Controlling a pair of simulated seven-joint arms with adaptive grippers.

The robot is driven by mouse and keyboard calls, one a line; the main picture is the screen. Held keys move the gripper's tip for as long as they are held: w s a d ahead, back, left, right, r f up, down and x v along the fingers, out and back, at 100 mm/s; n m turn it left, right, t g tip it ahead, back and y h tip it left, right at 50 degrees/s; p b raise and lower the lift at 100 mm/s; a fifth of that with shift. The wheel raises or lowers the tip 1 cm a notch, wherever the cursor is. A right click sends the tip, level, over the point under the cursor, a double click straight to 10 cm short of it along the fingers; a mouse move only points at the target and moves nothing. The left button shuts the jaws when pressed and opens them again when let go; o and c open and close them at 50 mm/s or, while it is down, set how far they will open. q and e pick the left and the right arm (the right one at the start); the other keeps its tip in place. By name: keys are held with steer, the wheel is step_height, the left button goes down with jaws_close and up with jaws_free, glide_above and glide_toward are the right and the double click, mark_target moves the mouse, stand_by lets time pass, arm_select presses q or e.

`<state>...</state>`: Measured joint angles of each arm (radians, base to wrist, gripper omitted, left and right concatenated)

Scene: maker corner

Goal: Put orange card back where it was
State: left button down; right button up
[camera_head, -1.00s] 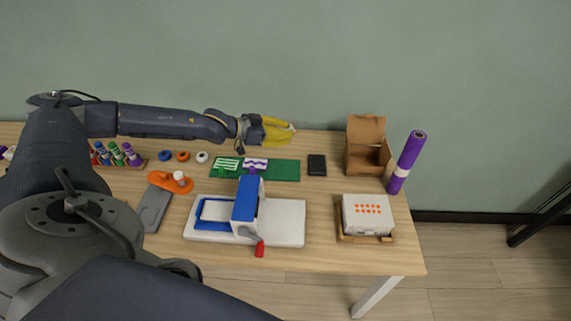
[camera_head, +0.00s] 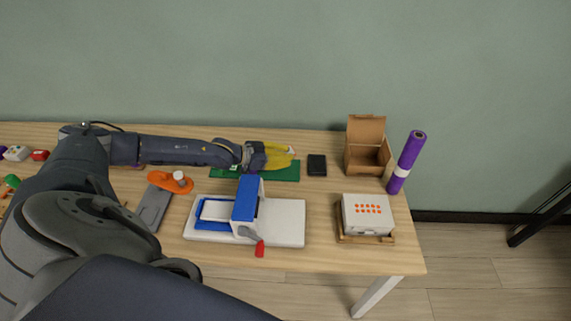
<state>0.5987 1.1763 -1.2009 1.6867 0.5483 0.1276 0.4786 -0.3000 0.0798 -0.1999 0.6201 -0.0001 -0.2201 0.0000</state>
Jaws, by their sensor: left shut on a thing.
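My left gripper (camera_head: 280,156) has yellow fingers and is over the right half of the green mat (camera_head: 286,176). It is shut on a thin pale piece that just shows at the fingertips, which I take for the orange card (camera_head: 291,149). Most of the card is hidden by the fingers. The gripper and forearm cover most of the left part of the mat and the cards there. I cannot tell whether the held card touches the mat. My right gripper is not in view.
A white and blue machine (camera_head: 285,222) stands in front of the mat. A black flat item (camera_head: 317,165) lies just right of the mat. An open cardboard box (camera_head: 367,155), a purple roll (camera_head: 406,161) and a white box (camera_head: 367,214) stand at the right. An orange dispenser (camera_head: 168,182) is at left.

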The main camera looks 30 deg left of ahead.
mark_target(285, 174)
arm_select(q)
steer(key=shift+f, duration=1.95)
steer(key=shift+f, duration=0.15)
steer(key=shift+s+f, duration=0.1)
steer(key=shift+f, duration=0.1)
steer(key=shift+s+f, duration=0.2)
steer(key=shift+f, duration=0.15)
steer(key=c, duration=1.3)
jaws_free()
steer(key=shift+s+d+f, duration=0.1)
steer(key=shift+d+f, duration=0.05)
steer(key=shift+c, duration=0.2)
steer(key=shift+r, duration=0.35)
steer(key=shift+a+r, duration=0.1)
steer(key=shift+a, duration=0.1)
steer(key=r+v, duration=0.1)
steer(key=v, duration=1)
steer(key=shift+a, duration=0.2)
